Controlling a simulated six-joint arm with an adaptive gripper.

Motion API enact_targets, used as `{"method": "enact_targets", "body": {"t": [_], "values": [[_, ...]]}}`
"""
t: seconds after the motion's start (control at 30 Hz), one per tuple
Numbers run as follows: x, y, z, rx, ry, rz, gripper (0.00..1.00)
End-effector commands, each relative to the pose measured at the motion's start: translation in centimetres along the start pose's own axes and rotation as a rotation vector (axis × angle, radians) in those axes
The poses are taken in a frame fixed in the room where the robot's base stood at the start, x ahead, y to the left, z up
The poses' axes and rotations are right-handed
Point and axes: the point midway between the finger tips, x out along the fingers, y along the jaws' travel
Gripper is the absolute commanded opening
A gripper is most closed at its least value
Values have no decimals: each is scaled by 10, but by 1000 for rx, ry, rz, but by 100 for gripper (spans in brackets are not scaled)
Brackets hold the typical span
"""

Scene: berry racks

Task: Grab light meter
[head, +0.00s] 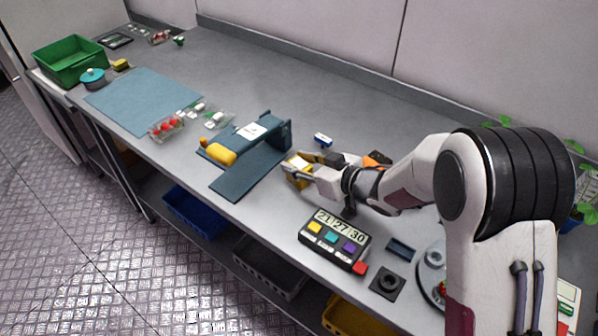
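My gripper (298,170) reaches left over the middle of the grey bench, low near its surface. A small yellow object (299,164) sits at its fingertips, partly covered by the fingers. It may be the light meter, but it is too small and hidden to be sure. I cannot tell whether the fingers are closed on it or only beside it. A small blue and white item (323,139) lies just behind the gripper, apart from it.
A dark blue stand (250,170) with a yellow roller (221,154) is left of the gripper. A timer box (335,240) with coloured buttons stands in front. An orange and black item (376,160) lies behind my arm.

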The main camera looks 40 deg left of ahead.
Motion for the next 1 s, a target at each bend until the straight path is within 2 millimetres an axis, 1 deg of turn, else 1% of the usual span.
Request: {"method": "enact_targets", "body": {"t": [0.03,0.07,0.1,0.43,0.57,0.77,1.0], "values": [[0,0,0,0,0,0,15],[0,0,0,0,0,0,7],[0,0,0,0,0,0,4],[0,0,-1,-1,1,0,4],[-2,0,-6,-1,2,0,4],[-8,0,-21,-2,3,1,4],[-20,0,-50,-4,3,1,4]]}}
